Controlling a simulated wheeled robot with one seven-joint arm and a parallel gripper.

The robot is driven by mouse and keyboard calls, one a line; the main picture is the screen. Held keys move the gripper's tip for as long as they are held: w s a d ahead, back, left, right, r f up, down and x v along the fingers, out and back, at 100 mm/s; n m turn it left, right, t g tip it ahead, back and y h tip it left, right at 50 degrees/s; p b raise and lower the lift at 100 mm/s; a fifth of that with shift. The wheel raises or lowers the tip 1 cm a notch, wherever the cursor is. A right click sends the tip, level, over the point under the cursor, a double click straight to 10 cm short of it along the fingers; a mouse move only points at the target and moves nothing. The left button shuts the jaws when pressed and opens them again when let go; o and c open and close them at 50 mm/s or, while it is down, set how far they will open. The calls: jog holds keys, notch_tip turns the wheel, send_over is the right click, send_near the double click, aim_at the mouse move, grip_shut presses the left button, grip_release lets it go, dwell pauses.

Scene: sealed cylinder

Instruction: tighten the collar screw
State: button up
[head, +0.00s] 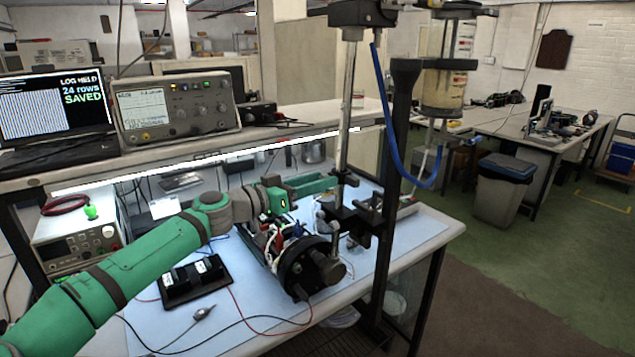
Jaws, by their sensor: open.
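My green arm reaches in from the lower left, and my gripper (328,184) is at the lower end of a vertical metal rod (346,105). Its green fingers are open and point right, toward a dark clamp block (350,215) on the rod. I cannot tell whether they touch anything. The collar screw is too small or hidden to make out. A clear-walled cylinder with a tan lower part (443,88) hangs on the black stand (397,150) to the right, above and apart from my gripper.
A black round-ended device with loose wires (310,268) lies below my gripper on the pale blue mat (415,240). A black two-part box (195,282) and cables lie left of it. A blue hose (388,120) loops beside the stand. A laptop (55,110) and oscilloscope (178,105) occupy the shelf.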

jog(key=shift+c, duration=0.2)
grip_shut()
